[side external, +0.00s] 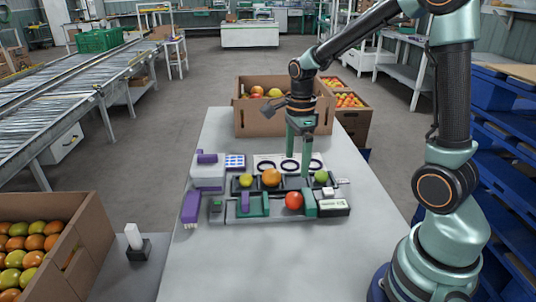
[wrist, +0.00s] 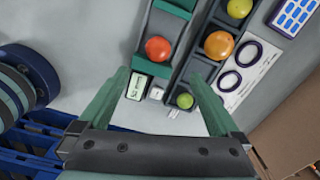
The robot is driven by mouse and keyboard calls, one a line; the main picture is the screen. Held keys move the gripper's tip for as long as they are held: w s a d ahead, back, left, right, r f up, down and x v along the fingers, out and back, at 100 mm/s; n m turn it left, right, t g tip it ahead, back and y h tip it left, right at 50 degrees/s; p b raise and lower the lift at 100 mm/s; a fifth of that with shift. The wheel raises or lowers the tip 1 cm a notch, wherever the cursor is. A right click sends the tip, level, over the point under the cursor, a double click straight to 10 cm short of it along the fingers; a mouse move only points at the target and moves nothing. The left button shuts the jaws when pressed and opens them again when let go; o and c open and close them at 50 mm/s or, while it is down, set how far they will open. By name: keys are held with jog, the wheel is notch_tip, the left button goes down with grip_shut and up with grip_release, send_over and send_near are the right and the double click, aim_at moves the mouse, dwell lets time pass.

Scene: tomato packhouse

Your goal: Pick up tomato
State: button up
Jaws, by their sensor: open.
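A red tomato (side external: 293,200) sits in the front dark tray (side external: 230,209), beside a green divider. In the row behind are a yellow-green tomato (side external: 246,180), an orange tomato (side external: 271,177) and a green tomato (side external: 320,176). My gripper (side external: 300,165) points down over the trays and is open and empty. In the wrist view my gripper (wrist: 160,76) has its fingers wide apart. The red tomato (wrist: 158,48) lies beyond the fingertips, and the green tomato (wrist: 185,100) shows between the fingers, near the right one. The orange tomato (wrist: 218,45) is further right.
A white card with dark rings (side external: 262,163) and a blue-and-white pad (side external: 235,161) lie behind the trays. A purple-and-white device (side external: 207,176) stands at left. A cardboard box (side external: 255,120) of tomatoes stands at the table's back. The front table (side external: 270,265) is clear.

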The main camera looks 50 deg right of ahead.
aim_at(296, 194)
notch_tip(296, 194, down, 7)
jog(key=shift+f, duration=0.1)
jog(key=shift+s+f, duration=0.15)
jog(key=shift+f, duration=1.15)
jog(key=shift+s+f, duration=0.1)
jog(key=shift+f, duration=1.2)
jog(key=c, duration=1)
